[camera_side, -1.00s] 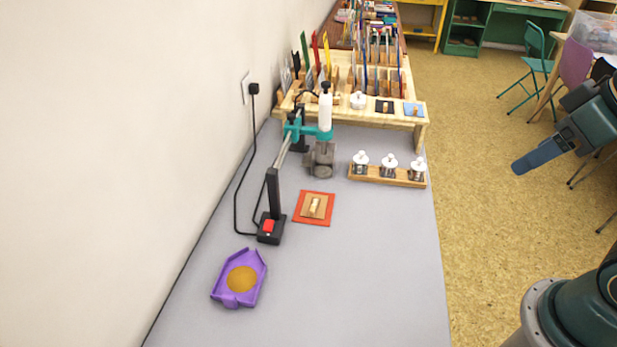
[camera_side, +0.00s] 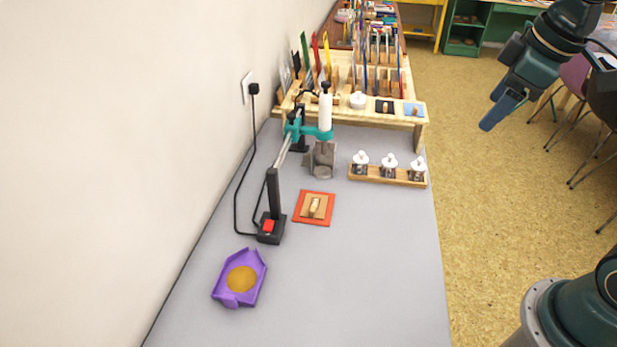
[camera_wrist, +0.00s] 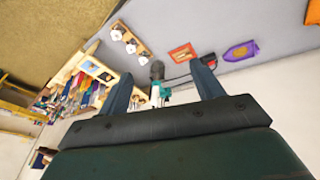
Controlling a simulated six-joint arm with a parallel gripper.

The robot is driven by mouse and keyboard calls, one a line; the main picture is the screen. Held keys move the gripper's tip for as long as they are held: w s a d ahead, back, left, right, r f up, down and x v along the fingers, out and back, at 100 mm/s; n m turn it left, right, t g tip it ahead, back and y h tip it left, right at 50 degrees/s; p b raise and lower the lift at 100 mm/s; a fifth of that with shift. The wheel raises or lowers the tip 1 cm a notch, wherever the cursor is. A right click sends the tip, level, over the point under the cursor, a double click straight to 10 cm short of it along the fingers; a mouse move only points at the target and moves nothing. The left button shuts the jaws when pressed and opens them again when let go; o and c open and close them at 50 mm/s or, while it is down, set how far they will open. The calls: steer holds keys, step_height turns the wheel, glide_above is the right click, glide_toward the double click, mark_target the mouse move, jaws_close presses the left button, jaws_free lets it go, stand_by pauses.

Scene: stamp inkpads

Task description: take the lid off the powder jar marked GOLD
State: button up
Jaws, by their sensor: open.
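Three small jars with white knobbed lids stand in a row in a wooden holder (camera_side: 388,176) near the right edge of the grey table. They are the left jar (camera_side: 361,162), the middle jar (camera_side: 389,166) and the right jar (camera_side: 418,169). Their labels are too small to read, so I cannot tell which is marked GOLD. All three lids are on. The holder also shows in the wrist view (camera_wrist: 130,40). My gripper (camera_side: 500,105) is open and empty, over the floor to the right of the table, well apart from the jars. Its two fingers show in the wrist view (camera_wrist: 162,85).
A wooden rack (camera_side: 350,114) with stamps and inkpads stands behind the jars. A teal and black stand (camera_side: 297,135) is to their left. An orange-red pad (camera_side: 314,208) and a purple tray with gold powder (camera_side: 240,279) lie nearer. The table's front right is clear.

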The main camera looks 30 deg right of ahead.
steer(key=w+d+f+n+g, duration=0.1)
steer(key=w+d+f+n, duration=0.25)
steer(key=w, duration=0.35)
steer(key=w+d+f+n+g, duration=0.1)
steer(key=w+d+f+n, duration=0.1)
steer(key=w+d+n, duration=0.45)
steer(key=w+d+f+n+g, duration=0.1)
steer(key=w+d+f, duration=0.3)
steer(key=f, duration=0.3)
steer(key=w+d+f+n+g, duration=0.1)
steer(key=w+d+f+n, duration=0.1)
steer(key=w+d+f, duration=0.2)
step_height(320, 180, down, 3)
steer(key=shift+w+d+r, duration=0.1)
steer(key=shift+w+d, duration=0.05)
steer(key=shift+w, duration=0.45)
glide_above(419, 159)
steer(key=shift+f, duration=4.3)
steer(key=shift+f, duration=0.1)
